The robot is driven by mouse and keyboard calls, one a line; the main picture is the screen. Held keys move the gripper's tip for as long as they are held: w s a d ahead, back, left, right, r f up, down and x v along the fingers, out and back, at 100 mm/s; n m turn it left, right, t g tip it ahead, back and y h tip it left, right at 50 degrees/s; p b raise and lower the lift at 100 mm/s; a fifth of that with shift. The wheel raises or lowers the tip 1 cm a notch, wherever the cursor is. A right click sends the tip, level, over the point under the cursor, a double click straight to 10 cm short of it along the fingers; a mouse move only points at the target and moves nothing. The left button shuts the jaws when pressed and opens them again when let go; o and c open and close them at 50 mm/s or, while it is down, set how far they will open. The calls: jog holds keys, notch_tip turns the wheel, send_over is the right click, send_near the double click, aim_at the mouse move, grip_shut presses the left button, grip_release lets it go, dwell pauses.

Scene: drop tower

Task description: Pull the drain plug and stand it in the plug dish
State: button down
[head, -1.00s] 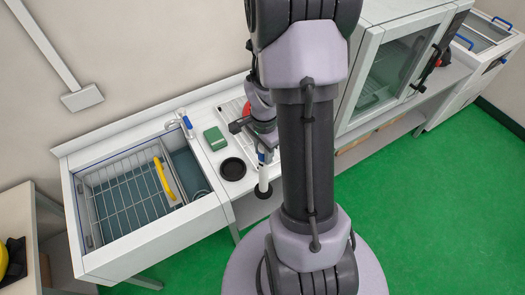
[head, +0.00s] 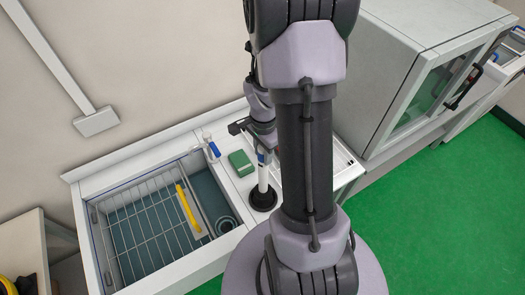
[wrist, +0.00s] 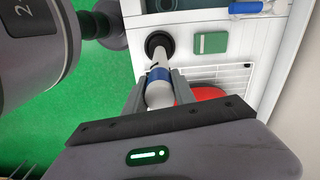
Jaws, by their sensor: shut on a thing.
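My gripper (wrist: 158,92) is shut on the drain plug, a white upright tube (head: 263,178) with a blue band (wrist: 160,73) near the fingers. The black round plug dish (head: 262,200) is on the white counter, and the plug's lower end is at its middle. The plug's black foot blends with the dish, so I cannot tell whether it rests in it or hovers just above. In the wrist view the dark dish (wrist: 159,40) shows around the plug's far end. The drain (head: 227,225) in the sink floor shows as a round ring without the plug.
A green sponge (head: 240,162) lies close behind the dish. A red thing (wrist: 203,93) is beside my fingers.

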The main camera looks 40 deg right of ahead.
aim_at(263, 165)
notch_tip(263, 165, down, 5)
jog(key=b, duration=0.3)
jog(key=shift+b, duration=0.45)
dwell(1.0)
jog(key=shift+f+b, duration=0.7)
jog(key=c, duration=1.3)
grip_release()
jog(key=shift+s, duration=0.1)
notch_tip(263, 165, up, 11)
jog(key=p, duration=0.7)
jog(key=shift+r+p, duration=0.1)
jog(key=shift+p, duration=0.25)
